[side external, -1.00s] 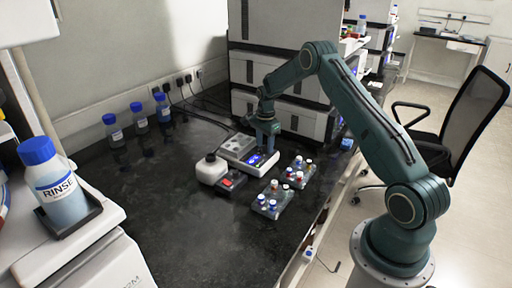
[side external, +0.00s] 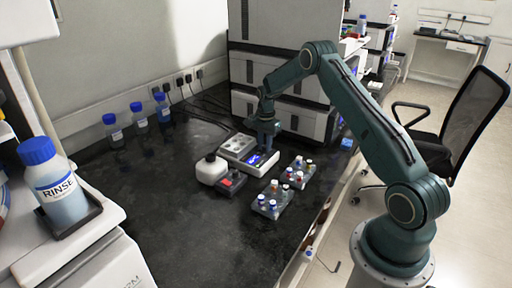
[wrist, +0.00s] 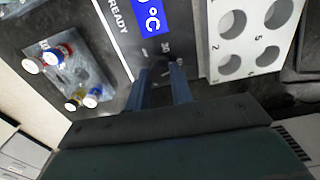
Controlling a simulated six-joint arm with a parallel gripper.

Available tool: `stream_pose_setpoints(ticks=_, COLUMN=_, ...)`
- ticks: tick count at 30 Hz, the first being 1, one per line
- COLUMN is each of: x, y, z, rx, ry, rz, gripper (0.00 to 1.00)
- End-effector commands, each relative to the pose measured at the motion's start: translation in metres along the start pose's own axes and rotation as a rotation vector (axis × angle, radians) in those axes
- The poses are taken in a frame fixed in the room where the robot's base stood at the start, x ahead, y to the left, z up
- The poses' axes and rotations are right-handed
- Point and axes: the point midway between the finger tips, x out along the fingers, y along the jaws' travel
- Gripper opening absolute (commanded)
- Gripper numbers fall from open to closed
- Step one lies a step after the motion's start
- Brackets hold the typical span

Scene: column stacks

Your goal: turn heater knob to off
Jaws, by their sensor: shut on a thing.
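The heater (side external: 262,163) is a light unit with a lit blue display on the dark bench. In the wrist view its dark panel (wrist: 108,22) carries the word READY, a blue °C display and dial marks around the knob. My gripper (wrist: 161,75) points down at this panel, with one blue finger on each side of the dark knob, and is shut on it. The knob is mostly hidden between the fingers, so I cannot read its setting.
The bench's front left is clear.

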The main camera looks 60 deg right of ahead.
Motion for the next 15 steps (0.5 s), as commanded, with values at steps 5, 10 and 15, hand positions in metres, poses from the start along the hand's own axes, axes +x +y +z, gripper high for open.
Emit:
stream_pose_setpoints(ticks=5, x=-0.0006, y=-0.0001, z=0.0001, rx=-0.154, ry=0.0, rz=0.0, gripper=0.0)
stream_pose_setpoints(ticks=10, x=-0.0006, y=-0.0002, z=0.0002, rx=-0.315, ry=0.0, rz=0.0, gripper=0.0)
stream_pose_setpoints(ticks=15, x=-0.0007, y=-0.0002, z=0.0002, rx=-0.476, ry=0.0, rz=0.0, gripper=0.0)
